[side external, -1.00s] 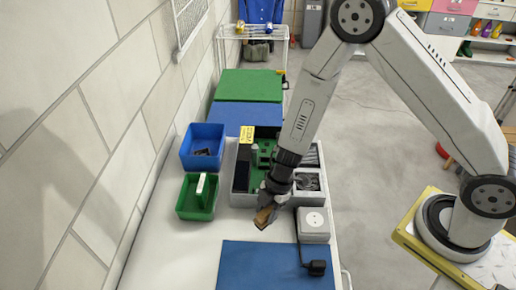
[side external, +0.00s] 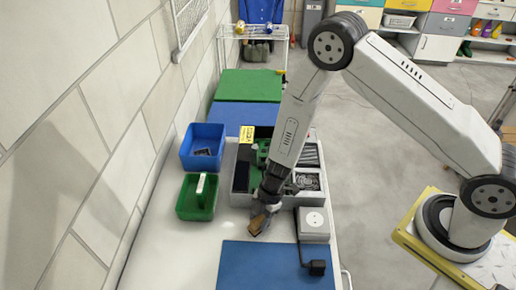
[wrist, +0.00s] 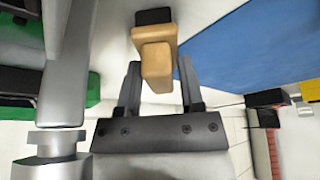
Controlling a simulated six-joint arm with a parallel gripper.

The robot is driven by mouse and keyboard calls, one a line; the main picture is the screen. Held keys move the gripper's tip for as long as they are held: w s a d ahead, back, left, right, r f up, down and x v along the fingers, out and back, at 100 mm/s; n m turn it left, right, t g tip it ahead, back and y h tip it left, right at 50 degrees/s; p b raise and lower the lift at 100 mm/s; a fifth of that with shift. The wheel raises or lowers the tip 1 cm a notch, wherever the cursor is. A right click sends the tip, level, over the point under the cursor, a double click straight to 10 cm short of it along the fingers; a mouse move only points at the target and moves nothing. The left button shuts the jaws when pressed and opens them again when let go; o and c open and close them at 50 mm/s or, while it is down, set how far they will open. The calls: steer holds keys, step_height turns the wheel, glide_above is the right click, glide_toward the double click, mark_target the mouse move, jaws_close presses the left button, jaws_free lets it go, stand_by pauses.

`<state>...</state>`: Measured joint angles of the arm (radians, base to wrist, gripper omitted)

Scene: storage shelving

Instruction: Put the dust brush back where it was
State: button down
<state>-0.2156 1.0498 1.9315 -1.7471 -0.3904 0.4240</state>
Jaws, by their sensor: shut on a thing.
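The dust brush (wrist: 155,58) shows in the wrist view as a tan wooden block with a dark end, held between the two fingers of my gripper (wrist: 158,85). In the side external view the brush (side external: 258,224) is a small brown piece under my gripper (side external: 266,207). My gripper is shut on it, over the white table between the grey divided tray and the blue mat. I cannot tell whether the brush touches the table.
A green bin (side external: 196,214) and a blue bin (side external: 186,160) stand at the left. A grey divided tray (side external: 241,200) is behind my gripper. A white box (side external: 313,231) with a cable is at the right, and a blue mat (side external: 255,265) lies in front.

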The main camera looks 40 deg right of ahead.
steer(key=shift+f, duration=0.2)
steer(key=shift+c, duration=1.1)
jaws_free()
steer(key=shift+r, duration=0.15)
steer(key=v, duration=1.2)
